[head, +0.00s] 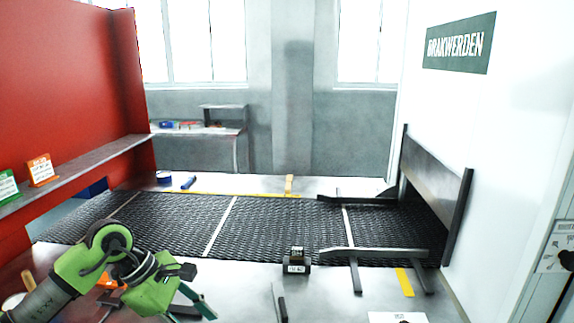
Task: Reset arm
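My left arm comes in from the lower left, green with dark grey joints. My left gripper (188,291) is low over the near edge of the table, in front of the mesh belt (180,222). A dark teal, thin piece shows beside its fingers; I cannot tell whether it is held or lies behind. The finger gap is too small and overlapped to read. My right arm and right gripper are not in view.
A small dark block with a label (297,262) stands at the belt's near edge. Dark metal bars (375,252) and a tilted frame (433,175) stand at the right. A red wall with a shelf (90,170) bounds the left. The belt's middle is clear.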

